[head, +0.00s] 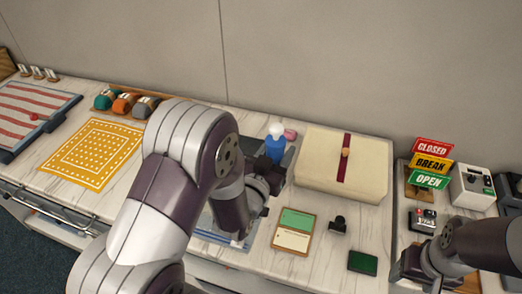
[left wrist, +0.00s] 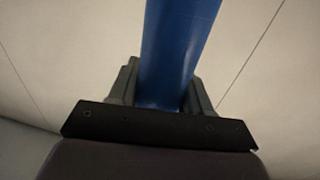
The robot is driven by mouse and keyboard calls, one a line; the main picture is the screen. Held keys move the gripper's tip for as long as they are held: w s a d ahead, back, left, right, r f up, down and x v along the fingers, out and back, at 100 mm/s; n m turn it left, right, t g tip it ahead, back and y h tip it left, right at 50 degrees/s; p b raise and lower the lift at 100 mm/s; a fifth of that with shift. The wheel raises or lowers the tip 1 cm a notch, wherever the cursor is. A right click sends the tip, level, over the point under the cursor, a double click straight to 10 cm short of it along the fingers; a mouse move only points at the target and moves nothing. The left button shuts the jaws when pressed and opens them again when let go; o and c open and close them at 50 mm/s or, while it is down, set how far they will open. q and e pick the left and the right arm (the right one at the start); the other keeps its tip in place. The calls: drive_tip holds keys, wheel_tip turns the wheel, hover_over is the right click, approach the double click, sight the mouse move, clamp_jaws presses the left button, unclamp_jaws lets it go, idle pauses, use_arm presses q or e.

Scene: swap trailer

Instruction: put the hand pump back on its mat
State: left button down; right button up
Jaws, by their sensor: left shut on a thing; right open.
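The hand pump appears to be the blue bottle with a white top (head: 275,149), standing up just beyond my left gripper (head: 268,183) in the head view. In the left wrist view its blue body (left wrist: 176,50) rises between the fingers, and my left gripper (left wrist: 160,95) is shut on it. My left arm hides its lower part in the head view. A blue mat with pale lines (head: 212,226) lies partly hidden under my left arm; I cannot tell whether it is the pump's mat. My right gripper (head: 407,267) is open at the lower right, its fingertips hard to make out.
A cream folded cloth with a maroon band (head: 368,173) lies right of the pump, a pink item (head: 290,134) behind it. A green-and-cream card (head: 293,232), black stamp (head: 338,225) and green pad (head: 363,262) lie in front. A yellow patterned mat (head: 88,153) is left.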

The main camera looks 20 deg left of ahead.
use_arm(q)
drive_tip(key=w+d+f+n+y+b, duration=0.1)
drive_tip(key=w+d+f+y+b, duration=0.1)
drive_tip(key=w+d+b, duration=0.25)
use_arm(e)
wheel_tip(320, 180, down, 9)
drive_tip(key=b, duration=0.5)
drive_tip(key=shift+f, duration=0.2)
use_arm(q)
drive_tip(key=w+a+r+n+g+y, duration=0.25)
drive_tip(key=w+n+y, duration=0.2)
drive_tip(key=w, duration=0.25)
drive_tip(key=w+a+r+n+g+y, duration=0.1)
drive_tip(key=w+a+n+y, duration=0.25)
drive_tip(key=w+y, duration=0.3)
use_arm(e)
drive_tip(key=shift+w+f+b, duration=0.1)
drive_tip(key=shift+f+b, duration=0.2)
drive_tip(key=shift+f, duration=0.1)
drive_tip(key=shift+a+f+b, duration=0.1)
drive_tip(key=shift+f+b, duration=0.15)
drive_tip(key=shift+b, duration=0.05)
drive_tip(key=shift+f, duration=0.1)
use_arm(q)
drive_tip(key=w+a+f, duration=0.2)
drive_tip(key=a+f, duration=0.9)
drive_tip(key=a, duration=0.1)
drive_tip(key=shift+a, duration=0.25)
drive_tip(key=shift+f+g, duration=0.2)
drive_tip(key=shift+g, duration=0.05)
